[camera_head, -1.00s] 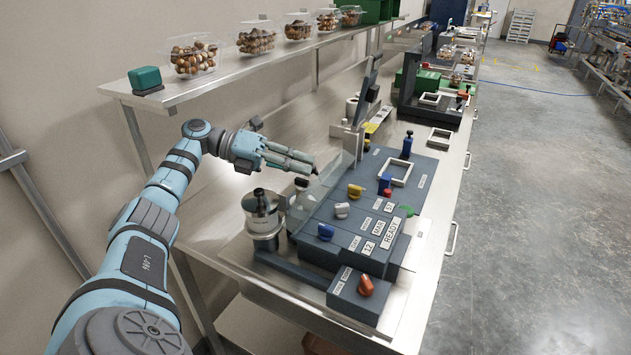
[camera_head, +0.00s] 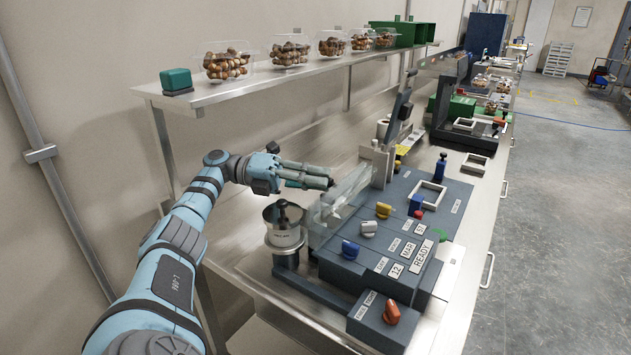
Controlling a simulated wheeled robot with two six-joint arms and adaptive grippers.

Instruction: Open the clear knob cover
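The clear knob cover (camera_head: 338,208) is a see-through panel along the back left side of the grey knob panel (camera_head: 390,272). It stands steeply tilted up, clear of the blue knob (camera_head: 350,249), the white knob (camera_head: 369,228) and the yellow knob (camera_head: 383,210). My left gripper (camera_head: 331,180) is just behind the cover's upper edge, its slim fingers close together and pointing right, with nothing seen between them. Whether the fingertips touch the cover cannot be told. My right gripper is out of view.
A metal canister (camera_head: 284,236) with a black knob stands just below my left gripper. A red knob (camera_head: 391,312) sits on a front box. A dark upright screen (camera_head: 400,108) stands behind the panel. A shelf (camera_head: 230,95) with clear trays of round items runs above.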

